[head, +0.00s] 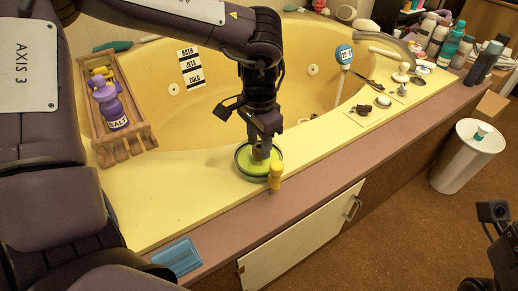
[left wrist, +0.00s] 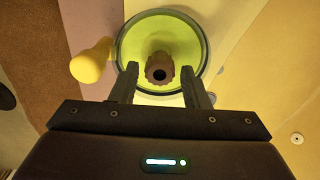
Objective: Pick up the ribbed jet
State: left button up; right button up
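The ribbed jet (left wrist: 159,68) is a short brown ribbed cylinder with a dark hole. It stands in a round green dish (left wrist: 190,35) with a dark rim; in the head view the dish (head: 243,172) sits on the tub's front ledge. My left gripper (head: 260,152) points down over the dish. In the left wrist view its two fingers (left wrist: 159,78) are apart, one on each side of the jet, with gaps between. In the head view the gripper mostly hides the jet. Part of my right gripper (head: 493,212) shows at the right edge; its opening is unclear.
A wooden caddy (head: 135,140) holds a purple salt bottle (head: 109,104). A blue sponge (head: 178,257) lies front left. Small fittings (head: 383,101) and bottles line the right ledge.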

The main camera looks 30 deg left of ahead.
aim_at(259, 146)
pick_arm(q)
jog(key=c, duration=0.8)
jog(key=shift+r, duration=0.1)
jog(key=shift+c, duration=0.4)
notch_tip(259, 146, up, 7)
jog(key=p, duration=0.4)
